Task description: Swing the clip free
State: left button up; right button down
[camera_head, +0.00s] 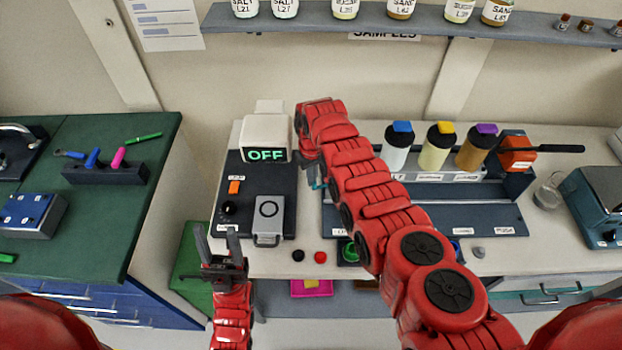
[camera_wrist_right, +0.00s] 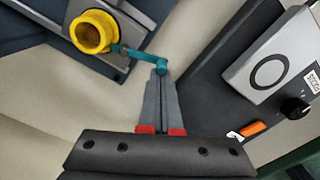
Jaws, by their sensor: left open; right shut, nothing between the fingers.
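The teal clip (camera_wrist_right: 140,55) shows in the right wrist view as a thin bar with a rounded knob at its outer end. Its other end reaches the rim of a yellow ring-shaped cup (camera_wrist_right: 93,32) on a grey rail. My right gripper (camera_wrist_right: 161,72) is shut and empty, its fingertips right at the clip's knob; I cannot tell whether they touch. My left gripper (camera_head: 218,240) is open and empty at the bench's front edge.
A dark instrument panel (camera_head: 230,190) with a grey latched plate (camera_head: 268,215) stands left of the clip, below an OFF display (camera_head: 266,155). Several capped bottles (camera_head: 437,148) stand behind my right arm. Pale bench shows between panel and rail.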

jog(key=shift+s+p, duration=0.4)
jog(key=shift+p, duration=0.4)
jog(key=shift+s+d+r+p, duration=0.15)
jog(key=shift+s+p, duration=0.15)
jog(key=shift+p, duration=0.7)
jog(key=shift+s+p, duration=0.35)
jog(key=shift+p, duration=0.25)
